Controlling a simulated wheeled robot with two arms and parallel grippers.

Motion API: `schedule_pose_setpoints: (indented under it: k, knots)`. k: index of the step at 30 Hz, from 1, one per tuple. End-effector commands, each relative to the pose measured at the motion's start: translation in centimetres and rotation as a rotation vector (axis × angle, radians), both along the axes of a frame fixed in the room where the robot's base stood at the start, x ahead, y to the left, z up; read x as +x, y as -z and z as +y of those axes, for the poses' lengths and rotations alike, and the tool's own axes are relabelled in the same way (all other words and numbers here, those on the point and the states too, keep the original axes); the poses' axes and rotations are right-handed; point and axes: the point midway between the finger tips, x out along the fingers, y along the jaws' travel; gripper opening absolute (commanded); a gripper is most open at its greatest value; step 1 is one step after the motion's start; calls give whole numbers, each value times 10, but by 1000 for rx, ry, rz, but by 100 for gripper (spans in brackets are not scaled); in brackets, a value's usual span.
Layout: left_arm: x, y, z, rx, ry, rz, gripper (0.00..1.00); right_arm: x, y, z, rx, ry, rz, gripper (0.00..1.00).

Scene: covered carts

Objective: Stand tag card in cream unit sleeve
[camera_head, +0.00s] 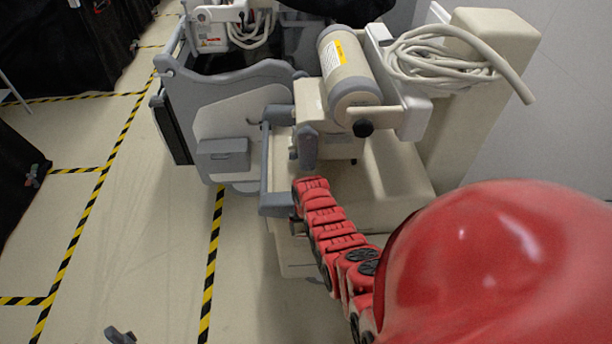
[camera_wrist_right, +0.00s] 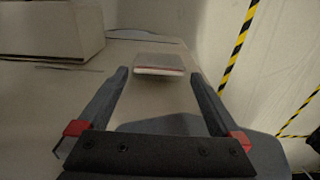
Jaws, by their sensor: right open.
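My right gripper (camera_head: 308,148) shows as a small grey piece at the end of the red arm, beside the cream unit (camera_head: 400,170). In the right wrist view the right gripper (camera_wrist_right: 159,73) is open, its two dark fingers apart. A small flat whitish card (camera_wrist_right: 160,64) with a reddish line lies between and just beyond the fingertips; I take it for the tag card. No contact with the fingers shows. I cannot make out the sleeve clearly. A small dark grey piece at the bottom left of the head view may be the tip of my left gripper (camera_head: 120,336).
The cream unit carries a cylinder (camera_head: 348,75) with a yellow label and a coiled cable (camera_head: 440,58). A grey cart panel (camera_head: 235,125) stands at its left. A cream block (camera_wrist_right: 50,30) is at the wrist view's upper left. Taped floor (camera_head: 150,230) on the left is mostly clear.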

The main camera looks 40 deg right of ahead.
Motion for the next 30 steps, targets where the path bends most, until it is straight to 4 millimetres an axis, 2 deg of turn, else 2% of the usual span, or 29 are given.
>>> schedule_pose_setpoints:
  k: [11,17,25,26,27,30]
  knots:
    - [0,8,0,0,0,0,48,1,-33,0,-2,0,-6,100]
    - [0,17,0,0,0,0,48,0,-61,0,-3,0,-6,100]
    - [0,35,0,0,0,0,48,-1,-113,1,-4,-1,-10,100]
    - [0,16,0,0,0,1,48,-2,-131,2,-2,-1,-5,100]
    - [0,4,0,0,0,0,48,-3,-141,2,-1,-1,-2,100]
    - [0,-11,0,0,0,-1,48,-3,-156,2,-1,-1,-1,100]
